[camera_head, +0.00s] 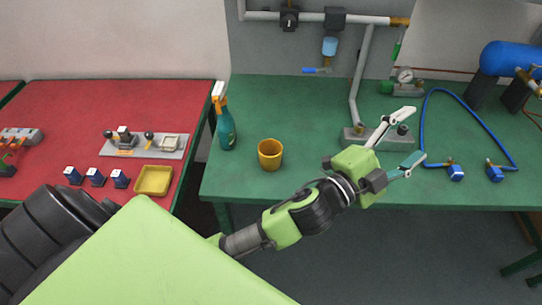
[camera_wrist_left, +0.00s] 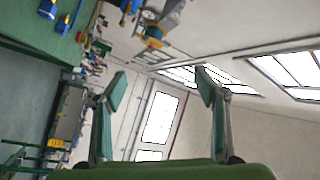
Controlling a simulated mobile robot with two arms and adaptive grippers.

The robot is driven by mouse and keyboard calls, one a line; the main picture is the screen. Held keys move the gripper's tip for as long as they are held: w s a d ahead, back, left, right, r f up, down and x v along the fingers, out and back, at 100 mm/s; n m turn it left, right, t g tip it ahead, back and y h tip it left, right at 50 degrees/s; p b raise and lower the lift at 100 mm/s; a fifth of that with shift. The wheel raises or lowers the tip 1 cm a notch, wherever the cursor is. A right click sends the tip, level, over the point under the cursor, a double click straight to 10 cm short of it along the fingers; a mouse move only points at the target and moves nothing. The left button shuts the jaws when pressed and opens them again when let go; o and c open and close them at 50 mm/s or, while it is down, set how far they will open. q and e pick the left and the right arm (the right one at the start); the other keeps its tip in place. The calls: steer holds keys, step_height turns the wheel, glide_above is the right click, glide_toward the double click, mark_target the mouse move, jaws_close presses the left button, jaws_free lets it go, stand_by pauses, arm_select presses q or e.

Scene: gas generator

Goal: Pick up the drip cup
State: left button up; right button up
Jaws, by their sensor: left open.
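The drip cup appears to be the orange-yellow cup (camera_head: 270,155), standing upright on the green table (camera_head: 300,110) near its front edge. My left gripper (camera_head: 408,138) is to the right of the cup, in front of the pipe stand, with its fingers spread and nothing between them. It points right, away from the cup. In the left wrist view the two fingers (camera_wrist_left: 160,82) stand wide apart, with the room's wall and windows behind them; I cannot make out the cup there. My right gripper does not show.
A spray bottle (camera_head: 223,120) stands left of the cup. A grey pipe stand (camera_head: 365,138), a gauge (camera_head: 405,77) and a blue hose (camera_head: 430,110) are at the right. A red table (camera_head: 70,105) with a yellow tray (camera_head: 153,181) is at the left.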

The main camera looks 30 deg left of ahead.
arm_select(q)
steer(key=s+d+r+m+g+h, duration=0.5)
steer(key=d+r+m+h, duration=0.2)
steer(key=d+m+h, duration=0.5)
steer(key=s+d+f+m+g, duration=0.3)
steer(key=s+d+m+g, duration=0.45)
steer(key=m+g, duration=0.55)
steer(key=m+g+y, duration=0.1)
steer(key=m+y, duration=1)
steer(key=y, duration=1.5)
glide_above(270, 152)
steer(key=s+d, duration=0.2)
steer(key=d, duration=0.3)
steer(key=f, duration=2.1)
steer(key=shift+w+a, duration=0.2)
steer(key=shift+a, duration=0.05)
steer(key=shift+s+x, duration=0.15)
steer(key=shift+x, duration=1.3)
steer(key=shift+s+x, duration=0.1)
steer(key=shift+x, duration=1.4)
steer(key=c, duration=1.2)
